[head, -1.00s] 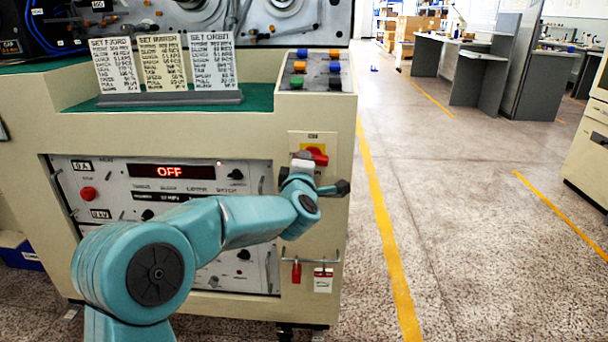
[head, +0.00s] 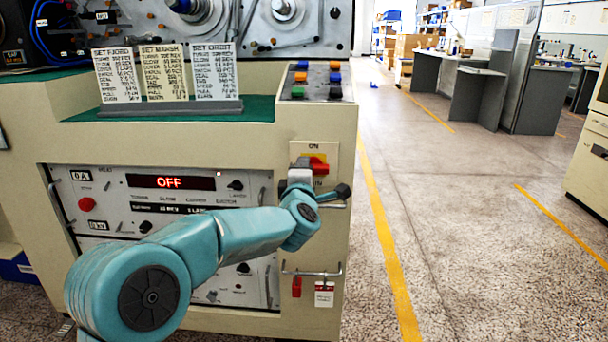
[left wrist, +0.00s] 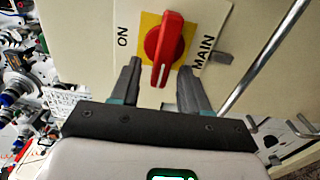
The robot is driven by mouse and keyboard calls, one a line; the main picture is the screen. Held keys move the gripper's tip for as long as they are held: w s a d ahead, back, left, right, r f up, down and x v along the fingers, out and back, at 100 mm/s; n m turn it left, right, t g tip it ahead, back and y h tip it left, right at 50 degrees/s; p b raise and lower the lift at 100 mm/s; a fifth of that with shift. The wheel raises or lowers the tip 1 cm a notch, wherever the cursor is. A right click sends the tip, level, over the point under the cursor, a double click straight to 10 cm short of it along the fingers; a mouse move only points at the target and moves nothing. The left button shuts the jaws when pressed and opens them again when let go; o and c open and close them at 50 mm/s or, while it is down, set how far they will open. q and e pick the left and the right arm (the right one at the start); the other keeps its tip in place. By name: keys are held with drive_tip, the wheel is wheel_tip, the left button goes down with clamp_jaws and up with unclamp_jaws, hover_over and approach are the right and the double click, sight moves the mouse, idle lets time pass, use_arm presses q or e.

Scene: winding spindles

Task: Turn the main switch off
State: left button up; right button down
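The main switch is a red rotary knob (head: 319,167) on a yellow and white plate on the front right of the cream machine. The left wrist view shows the knob (left wrist: 165,45) close up, its long handle almost upright in that picture, with "ON" to its left and "MAIN" to its lower right. My left gripper (head: 301,172) is at the switch. In the left wrist view its two dark fingers (left wrist: 160,74) stand open on either side of the knob's lower end, with small gaps visible. My right gripper is not in view.
A red display (head: 170,182) reading OFF is on the panel left of the switch. A metal bar (head: 312,273) with a red padlock (head: 296,287) and white tag (head: 324,294) is below. Printed cards (head: 165,72) stand above. Open floor lies right of the machine.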

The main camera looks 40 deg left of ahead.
use_arm(q)
drive_tip(key=p+v, duration=0.2)
drive_tip(key=v, duration=1.4)
drive_tip(key=shift+s, duration=0.2)
